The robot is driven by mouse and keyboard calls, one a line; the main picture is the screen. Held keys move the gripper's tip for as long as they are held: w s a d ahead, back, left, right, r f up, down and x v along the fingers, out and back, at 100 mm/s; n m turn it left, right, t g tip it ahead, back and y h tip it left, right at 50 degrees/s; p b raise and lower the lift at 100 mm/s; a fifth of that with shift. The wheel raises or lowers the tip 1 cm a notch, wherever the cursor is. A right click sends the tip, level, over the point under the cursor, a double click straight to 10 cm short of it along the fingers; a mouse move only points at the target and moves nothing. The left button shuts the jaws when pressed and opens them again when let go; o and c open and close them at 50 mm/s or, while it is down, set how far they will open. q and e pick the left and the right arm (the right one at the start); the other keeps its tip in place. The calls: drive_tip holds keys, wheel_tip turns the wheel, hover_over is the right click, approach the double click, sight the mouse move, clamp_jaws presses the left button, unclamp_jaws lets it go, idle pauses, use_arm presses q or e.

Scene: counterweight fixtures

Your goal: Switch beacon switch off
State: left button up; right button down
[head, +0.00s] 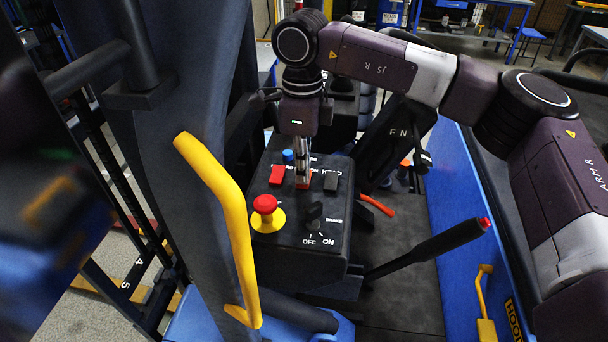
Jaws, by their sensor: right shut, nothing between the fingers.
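The dark control panel (285,240) carries several controls. My right gripper (302,184) points straight down over it, its fingers shut and empty. The fingertips are at or just above a red switch (306,184) in the middle of the row and hide most of it. I cannot tell whether they touch it. Another red rocker switch (278,174) stands to its left and a black rocker switch (331,181) to its right. The labels behind the switches are partly hidden, so I cannot read which one is the beacon switch. My left gripper does not show clearly.
A red mushroom button (265,204) on a yellow base and a black rotary knob (314,211) marked OFF and ON sit at the panel's front. A yellow grab handle (226,200) rises at left. A black lever (430,246) and an orange-red lever (377,205) lie right.

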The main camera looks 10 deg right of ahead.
drive_tip(key=shift+r+p, duration=2)
drive_tip(key=shift+r, duration=1.5)
drive_tip(key=shift+f, duration=0.1)
